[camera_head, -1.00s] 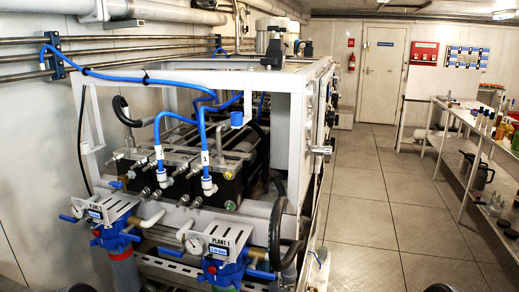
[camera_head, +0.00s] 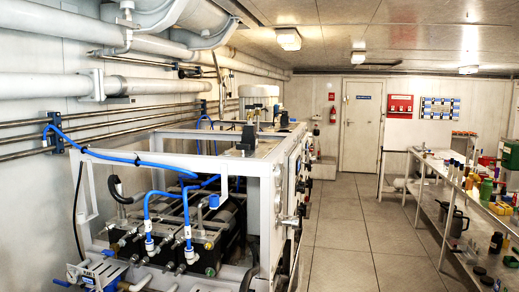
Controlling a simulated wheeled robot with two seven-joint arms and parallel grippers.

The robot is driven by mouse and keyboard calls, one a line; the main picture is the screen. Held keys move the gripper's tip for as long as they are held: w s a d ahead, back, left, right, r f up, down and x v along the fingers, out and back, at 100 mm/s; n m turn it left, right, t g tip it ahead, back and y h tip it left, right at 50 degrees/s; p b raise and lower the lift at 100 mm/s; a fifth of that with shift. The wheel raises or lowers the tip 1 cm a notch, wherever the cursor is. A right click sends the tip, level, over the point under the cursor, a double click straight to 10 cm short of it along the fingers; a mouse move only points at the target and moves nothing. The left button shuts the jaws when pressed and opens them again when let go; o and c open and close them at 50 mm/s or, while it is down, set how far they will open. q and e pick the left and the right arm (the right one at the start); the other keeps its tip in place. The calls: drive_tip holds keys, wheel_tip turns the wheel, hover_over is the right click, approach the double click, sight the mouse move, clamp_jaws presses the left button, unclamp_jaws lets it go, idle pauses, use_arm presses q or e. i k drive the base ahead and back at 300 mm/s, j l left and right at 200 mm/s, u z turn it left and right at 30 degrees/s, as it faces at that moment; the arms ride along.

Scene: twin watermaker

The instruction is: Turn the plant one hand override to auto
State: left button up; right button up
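The watermaker plant (camera_head: 265,185) is a white-framed unit on the left half of the head view, with blue hoses and a black block of fittings inside. Its side panel (camera_head: 297,180), facing the aisle, carries dark knobs and gauges seen at a steep angle. I cannot pick out a hand override switch or read its position. A filter housing top with a blue handle (camera_head: 100,272) shows at the bottom left, cut by the frame edge. Neither of my grippers is in view.
A tiled aisle floor (camera_head: 345,225) runs clear along the right side of the plant to a closed door (camera_head: 361,125). Shelving (camera_head: 430,205) with bottles and tools lines the right. A fire extinguisher (camera_head: 333,115) and a red board (camera_head: 400,104) are on the far wall.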

sight(243, 147)
drive_tip(key=i+l, duration=0.15)
drive_tip(key=l, duration=0.25)
drive_tip(key=i+l, duration=0.15)
drive_tip(key=l, duration=0.25)
drive_tip(key=i+l, duration=0.1)
drive_tip(key=l, duration=0.3)
drive_tip(key=i+l, duration=0.15)
drive_tip(key=l, duration=0.25)
drive_tip(key=i+l, duration=0.15)
drive_tip(key=l, duration=0.25)
drive_tip(key=i+l, duration=0.15)
drive_tip(key=l, duration=0.25)
drive_tip(key=i+l, duration=0.15)
drive_tip(key=l, duration=0.25)
drive_tip(key=i+l, duration=0.1)
drive_tip(key=l, duration=0.3)
drive_tip(key=i+u, duration=0.05)
